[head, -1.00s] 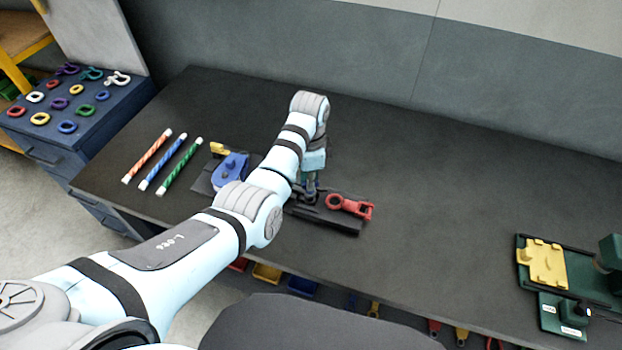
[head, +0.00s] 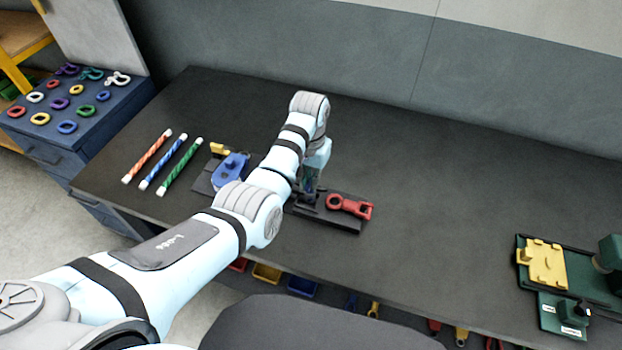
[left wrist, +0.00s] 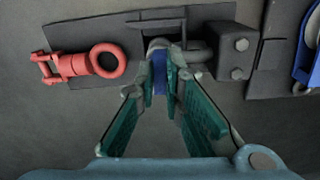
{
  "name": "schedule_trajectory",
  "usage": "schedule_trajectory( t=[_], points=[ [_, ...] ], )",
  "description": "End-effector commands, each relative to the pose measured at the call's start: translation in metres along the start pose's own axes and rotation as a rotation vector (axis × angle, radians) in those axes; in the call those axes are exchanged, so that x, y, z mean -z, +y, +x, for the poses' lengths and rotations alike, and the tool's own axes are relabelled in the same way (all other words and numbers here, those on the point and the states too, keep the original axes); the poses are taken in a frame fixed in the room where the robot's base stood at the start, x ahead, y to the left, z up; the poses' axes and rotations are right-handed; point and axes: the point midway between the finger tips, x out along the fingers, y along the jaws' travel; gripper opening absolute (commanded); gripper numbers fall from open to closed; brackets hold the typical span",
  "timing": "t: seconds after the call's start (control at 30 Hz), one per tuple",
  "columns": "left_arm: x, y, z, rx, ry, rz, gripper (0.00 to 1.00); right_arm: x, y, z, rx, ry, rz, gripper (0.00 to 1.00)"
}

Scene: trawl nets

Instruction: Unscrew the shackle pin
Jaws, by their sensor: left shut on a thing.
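My left gripper (head: 309,188) reaches down over the dark fixture plate (head: 335,217) on the bench. In the left wrist view its green-padded fingers (left wrist: 167,82) close around a narrow blue piece, which looks like the shackle pin (left wrist: 158,68). The grey shackle (left wrist: 196,54) lies beside the fingertips, against a dark block (left wrist: 238,52). The arm and fingers hide most of the pin and shackle in the head view. A red swivel fitting with a ring (head: 350,206) lies on the plate, to the right of the gripper. My right gripper is out of view.
Striped rods (head: 180,164) lie further left. A yellow and green fixture (head: 546,263) is at the right. The bench (head: 450,210) between is clear, with a wall behind.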

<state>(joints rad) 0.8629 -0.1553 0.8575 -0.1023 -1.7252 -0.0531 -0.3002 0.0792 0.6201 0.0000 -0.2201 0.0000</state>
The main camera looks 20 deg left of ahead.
Motion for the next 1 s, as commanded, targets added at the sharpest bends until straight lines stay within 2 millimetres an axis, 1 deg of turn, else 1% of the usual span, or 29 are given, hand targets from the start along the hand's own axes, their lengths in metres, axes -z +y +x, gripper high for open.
schedule_trajectory(
  t=[0.3,0.5,0.73,1.0],
  points=[
    [-0.0006,0.0004,0.0012,-0.001,-0.002,-0.29,0.0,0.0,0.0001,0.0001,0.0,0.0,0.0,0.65],
    [-0.0008,0.0004,0.0014,-0.001,-0.003,-0.447,0.0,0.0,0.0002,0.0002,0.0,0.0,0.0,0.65],
    [-0.0011,0.0004,0.0017,0.0,-0.004,-0.568,0.0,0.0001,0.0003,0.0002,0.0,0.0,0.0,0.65],
    [-0.0015,0.0005,0.002,0.0,-0.005,-0.627,0.0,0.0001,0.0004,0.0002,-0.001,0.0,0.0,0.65]
  ],
)
